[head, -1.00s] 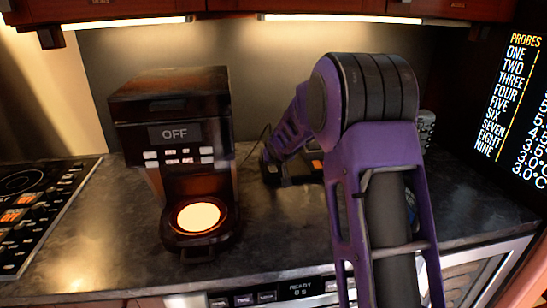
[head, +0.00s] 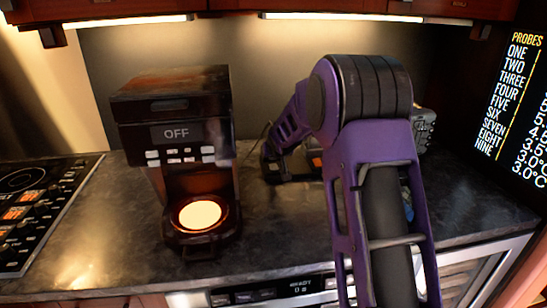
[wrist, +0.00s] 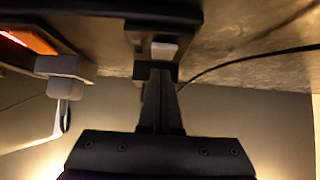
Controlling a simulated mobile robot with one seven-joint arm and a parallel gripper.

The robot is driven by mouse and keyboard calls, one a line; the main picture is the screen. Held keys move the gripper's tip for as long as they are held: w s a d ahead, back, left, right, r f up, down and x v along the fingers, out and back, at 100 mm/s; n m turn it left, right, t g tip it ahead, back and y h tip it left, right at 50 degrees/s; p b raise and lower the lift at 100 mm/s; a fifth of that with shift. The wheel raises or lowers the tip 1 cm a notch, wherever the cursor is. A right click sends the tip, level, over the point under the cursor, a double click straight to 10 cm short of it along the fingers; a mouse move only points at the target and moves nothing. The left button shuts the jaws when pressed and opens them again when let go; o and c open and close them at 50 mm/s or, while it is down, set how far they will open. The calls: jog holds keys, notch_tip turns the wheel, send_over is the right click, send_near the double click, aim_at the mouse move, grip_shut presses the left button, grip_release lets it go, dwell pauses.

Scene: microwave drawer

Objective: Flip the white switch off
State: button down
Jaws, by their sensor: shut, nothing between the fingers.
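The white switch (wrist: 164,51) is a small pale rocker on a black strip-like device (wrist: 125,13) in the wrist view. My gripper (wrist: 159,72) is shut with nothing between its fingers. Its fingertips are right below the white switch in the wrist view, at or very near the device's edge; I cannot tell whether they touch. In the head view, my purple arm reaches to the back of the counter, where part of the black device (head: 300,168) shows. The white switch cannot be made out in the head view.
An orange-lit switch (wrist: 30,38) and a white plug (wrist: 60,75) lie left in the wrist view. A dark cord (wrist: 245,60) runs right. A coffee maker (head: 175,150) reading OFF stands left on the counter (head: 110,225). A cooktop (head: 40,200) is farther left.

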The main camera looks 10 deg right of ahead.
aim_at(273, 165)
notch_tip(273, 165, up, 5)
jog(key=shift+f+p, duration=0.1)
jog(key=shift+p, duration=0.8)
jog(key=w+r+v, duration=0.1)
jog(key=v, duration=0.7)
jog(key=shift+s+r, duration=0.3)
jog(key=shift+s, duration=0.05)
jog(key=shift+d, duration=0.1)
